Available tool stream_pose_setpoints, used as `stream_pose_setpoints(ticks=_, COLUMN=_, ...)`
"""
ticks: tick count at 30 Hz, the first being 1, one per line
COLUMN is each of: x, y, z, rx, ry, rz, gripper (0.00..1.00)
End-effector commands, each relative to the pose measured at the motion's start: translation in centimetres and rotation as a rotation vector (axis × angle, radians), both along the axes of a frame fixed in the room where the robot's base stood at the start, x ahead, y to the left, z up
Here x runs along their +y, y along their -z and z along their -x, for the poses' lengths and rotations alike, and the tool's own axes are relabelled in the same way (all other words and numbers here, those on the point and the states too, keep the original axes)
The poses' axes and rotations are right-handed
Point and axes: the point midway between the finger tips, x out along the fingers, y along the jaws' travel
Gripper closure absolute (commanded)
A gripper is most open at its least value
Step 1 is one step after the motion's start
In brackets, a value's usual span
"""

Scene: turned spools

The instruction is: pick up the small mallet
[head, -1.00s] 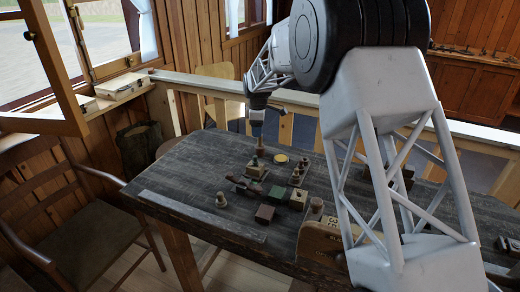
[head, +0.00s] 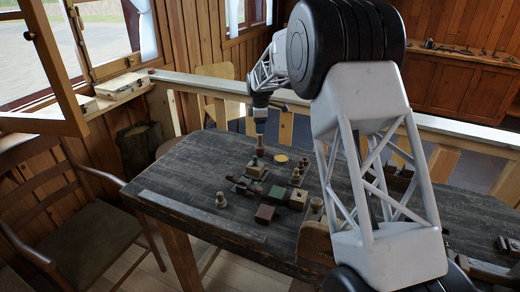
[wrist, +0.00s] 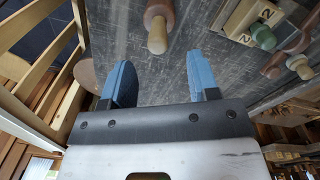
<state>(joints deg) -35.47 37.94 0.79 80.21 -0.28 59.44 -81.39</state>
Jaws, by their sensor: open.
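A turned wooden piece with a pinkish-brown body and a paler rounded end (wrist: 157,35), which looks like the small mallet, shows at the top of the wrist view. What seems to be the same brown piece shows in the head view (head: 260,141), just below my gripper (head: 260,127). In the wrist view my gripper (wrist: 163,72) is open, with its two blue fingers apart and nothing between them. The piece lies beyond the fingertips, roughly in line with the gap. Its upper part is cut off by the frame edge.
A block marked 2 with a green knob (wrist: 263,37) stands to the right of the piece. On the table are a dark red cube (head: 265,213), a green block (head: 280,194), a yellow disc (head: 281,158) and a spool (head: 221,200). A wooden railing (head: 215,87) runs behind.

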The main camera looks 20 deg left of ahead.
Motion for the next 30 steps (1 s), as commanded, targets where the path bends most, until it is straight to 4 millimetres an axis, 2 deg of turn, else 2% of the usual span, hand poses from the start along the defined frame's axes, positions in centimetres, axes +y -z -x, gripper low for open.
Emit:
stream_pose_setpoints(ticks=9, x=0.0, y=2.2, z=-0.1, rx=0.001, ry=0.0, rz=0.0, gripper=0.45)
stream_pose_setpoints(ticks=22, x=0.0, y=2.7, z=-0.1, rx=0.001, ry=0.0, rz=0.0, gripper=0.45)
stream_pose_setpoints(ticks=30, x=0.1, y=5.1, z=-0.3, rx=0.003, ry=0.0, rz=0.001, gripper=0.45)
